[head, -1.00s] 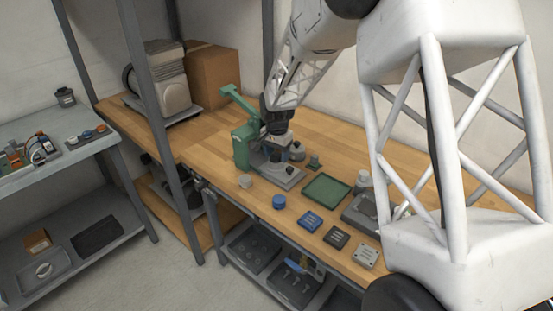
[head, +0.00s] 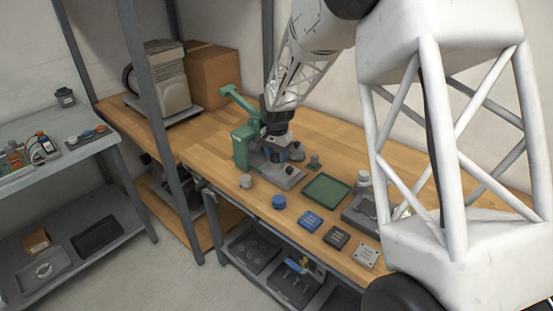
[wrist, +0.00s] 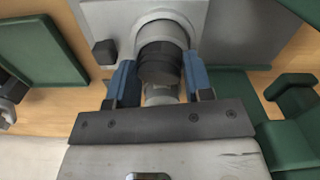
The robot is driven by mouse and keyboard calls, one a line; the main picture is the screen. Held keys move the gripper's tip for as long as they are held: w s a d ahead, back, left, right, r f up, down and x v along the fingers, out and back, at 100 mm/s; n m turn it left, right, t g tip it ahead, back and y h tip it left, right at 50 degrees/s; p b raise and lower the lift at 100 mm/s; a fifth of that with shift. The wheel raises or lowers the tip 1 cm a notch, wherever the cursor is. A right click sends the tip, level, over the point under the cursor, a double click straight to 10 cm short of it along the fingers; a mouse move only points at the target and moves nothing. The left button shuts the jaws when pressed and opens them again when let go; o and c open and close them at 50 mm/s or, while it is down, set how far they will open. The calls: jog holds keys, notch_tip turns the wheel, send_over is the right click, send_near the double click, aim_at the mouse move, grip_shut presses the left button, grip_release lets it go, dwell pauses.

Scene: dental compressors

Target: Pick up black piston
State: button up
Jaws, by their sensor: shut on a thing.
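In the wrist view, the black piston (wrist: 159,66) is a dark ribbed cylinder between the two blue fingers of my gripper (wrist: 160,78). The fingers are shut on its sides. A grey cylindrical part (wrist: 162,33) sits right beside the piston's far end, over the grey base plate (wrist: 222,28); I cannot tell whether the piston is clear of it. In the head view, my gripper (head: 279,154) is low over the same plate (head: 284,179), in front of the green press (head: 242,145). The piston is hidden there by the fingers.
A green tray (head: 327,189) lies right of the plate, with a dark knob (wrist: 104,52) on the plate's edge.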

jog(key=shift+r, duration=0.35)
jog(key=c, duration=0.3)
jog(key=shift+r, duration=0.4)
jog(key=shift+c, duration=0.2)
jog(key=shift+r, duration=0.95)
jog(key=s+d+r, duration=0.1)
jog(key=s+d, duration=0.1)
jog(key=s, duration=1.4)
jog(key=shift+d+r, duration=0.2)
jog(key=shift+r, duration=0.05)
jog(key=shift+w, duration=0.15)
notch_tip(320, 180, up, 2)
jog(key=n+t+h, duration=0.1)
jog(key=n+t, duration=0.3)
jog(key=n, duration=0.2)
send_over(277, 154)
jog(key=s, duration=0.1)
jog(key=shift+s+a+r, duration=0.2)
jog(key=shift+a, duration=0.1)
